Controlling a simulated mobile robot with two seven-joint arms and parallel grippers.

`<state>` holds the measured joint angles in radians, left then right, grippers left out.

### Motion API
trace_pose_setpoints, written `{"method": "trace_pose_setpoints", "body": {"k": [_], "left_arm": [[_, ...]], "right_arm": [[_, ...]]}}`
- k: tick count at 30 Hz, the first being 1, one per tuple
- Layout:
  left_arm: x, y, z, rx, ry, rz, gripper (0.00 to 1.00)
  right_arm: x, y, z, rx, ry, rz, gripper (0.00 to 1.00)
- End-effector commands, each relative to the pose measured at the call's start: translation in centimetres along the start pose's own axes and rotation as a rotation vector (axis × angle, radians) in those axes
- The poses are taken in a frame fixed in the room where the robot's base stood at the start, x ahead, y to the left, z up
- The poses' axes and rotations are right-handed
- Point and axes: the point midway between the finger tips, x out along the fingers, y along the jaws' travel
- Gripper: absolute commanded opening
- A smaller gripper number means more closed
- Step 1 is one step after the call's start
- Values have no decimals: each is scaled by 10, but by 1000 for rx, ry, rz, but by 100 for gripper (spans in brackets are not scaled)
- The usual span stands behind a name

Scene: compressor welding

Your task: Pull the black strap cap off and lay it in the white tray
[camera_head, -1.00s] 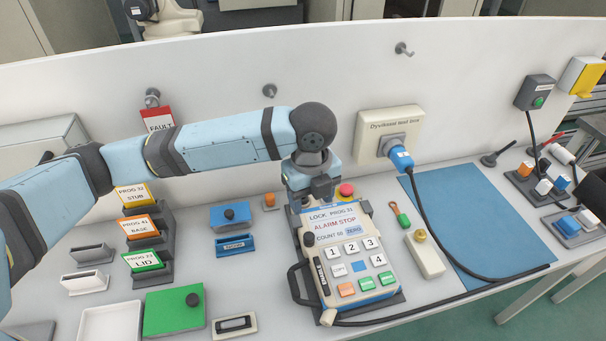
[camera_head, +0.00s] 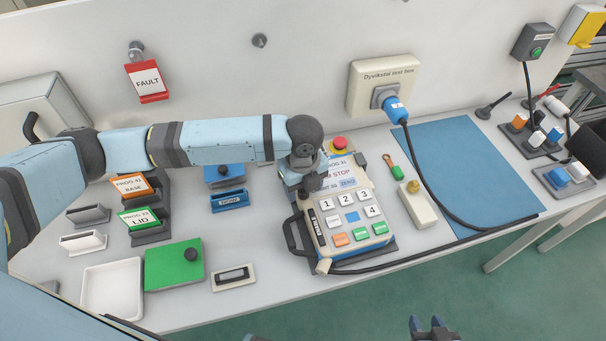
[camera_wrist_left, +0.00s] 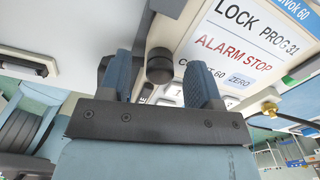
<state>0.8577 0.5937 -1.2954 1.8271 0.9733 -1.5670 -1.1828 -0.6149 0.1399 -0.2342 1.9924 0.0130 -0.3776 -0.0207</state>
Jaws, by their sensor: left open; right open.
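The black strap cap (camera_wrist_left: 160,66) is a short dark knob at the upper left side of the teach pendant (camera_head: 340,215). In the left wrist view it shows between the two finger pads of my left gripper (camera_wrist_left: 162,78). My left gripper (camera_head: 311,188) is open over the pendant's upper left in the head view and mostly hides the cap there; I cannot tell whether the pads touch it. The white tray (camera_head: 85,292) is empty at the front left. My right gripper (camera_head: 430,326) is open and empty at the bottom edge, off the table's front.
A green block with a black knob (camera_head: 172,268) lies right of the tray, then a small beige frame (camera_head: 234,278). Program card holders (camera_head: 150,226) stand behind. A black cable (camera_head: 440,246) runs along the table's front.

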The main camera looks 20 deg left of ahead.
Motion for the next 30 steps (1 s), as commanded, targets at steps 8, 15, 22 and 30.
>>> {"method": "trace_pose_setpoints", "body": {"k": [8, 15, 22, 30], "left_arm": [[6, 0, -1, 1, 1, 0, 58], [6, 0, 0, 1, 1, 0, 26], [5, 0, 0, 1, 1, 0, 7], [5, 0, 0, 1, 0, 0, 0]], "right_arm": [[0, -1, -2, 2, 4, -2, 43], [0, -1, -2, 2, 4, -2, 43], [0, -1, -2, 2, 3, -1, 43], [0, -1, 0, 1, 1, -1, 43]]}}
